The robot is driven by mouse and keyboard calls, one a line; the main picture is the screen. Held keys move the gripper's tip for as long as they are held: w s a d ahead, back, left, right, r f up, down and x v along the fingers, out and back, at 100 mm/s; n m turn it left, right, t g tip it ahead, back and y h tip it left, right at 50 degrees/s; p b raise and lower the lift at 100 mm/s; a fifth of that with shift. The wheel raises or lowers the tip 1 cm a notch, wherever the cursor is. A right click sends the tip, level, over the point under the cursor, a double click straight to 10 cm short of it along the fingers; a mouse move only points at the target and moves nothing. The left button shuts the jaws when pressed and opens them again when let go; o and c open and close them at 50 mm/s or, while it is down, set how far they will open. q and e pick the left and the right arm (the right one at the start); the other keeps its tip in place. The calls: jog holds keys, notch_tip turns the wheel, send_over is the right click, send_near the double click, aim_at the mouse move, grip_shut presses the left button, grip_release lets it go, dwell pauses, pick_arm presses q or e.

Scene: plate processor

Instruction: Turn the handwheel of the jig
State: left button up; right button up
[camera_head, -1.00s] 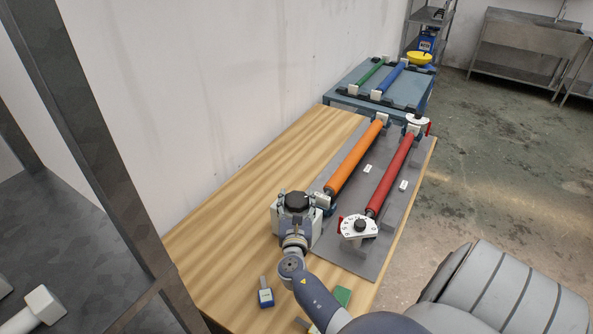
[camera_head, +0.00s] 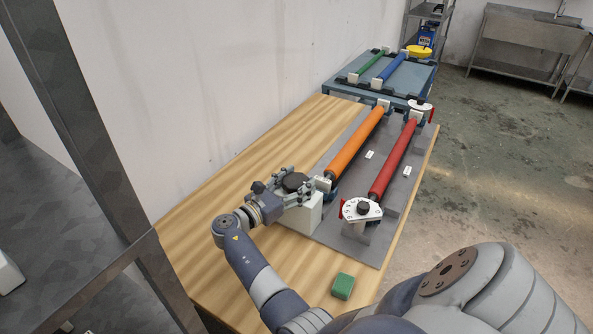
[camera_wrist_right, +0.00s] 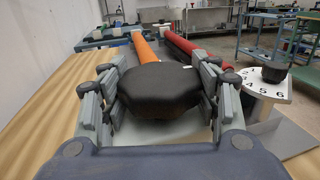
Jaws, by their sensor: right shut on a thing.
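The jig's grey base plate (camera_head: 385,196) lies on the wooden table. It carries an orange roller (camera_head: 355,143) and a red roller (camera_head: 394,160). The black handwheel (camera_head: 294,182) sits on a pale block (camera_head: 305,216) at the near end of the orange roller. My right gripper (camera_head: 298,186) comes in from the near left, with a finger on each side of the handwheel. In the right wrist view the dark, many-sided handwheel (camera_wrist_right: 160,98) fills the space between the fingers of the right gripper (camera_wrist_right: 163,95). My left gripper is not in view.
A white numbered dial (camera_head: 361,209) with a black knob and red lever stands right of the handwheel. A green block (camera_head: 342,286) lies on the near table (camera_head: 230,225). A blue cart (camera_head: 410,78) with green and blue rollers stands beyond. A dark metal frame stands at the left.

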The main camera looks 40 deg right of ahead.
aim_at(286, 189)
jog(key=shift+r+g, duration=0.1)
jog(key=shift+g, duration=0.2)
jog(key=o, duration=1.1)
jog(key=shift+d, duration=0.1)
jog(key=shift+a, duration=0.2)
jog(key=a, duration=0.7)
jog(key=shift+a, duration=0.1)
jog(key=shift+s, duration=0.1)
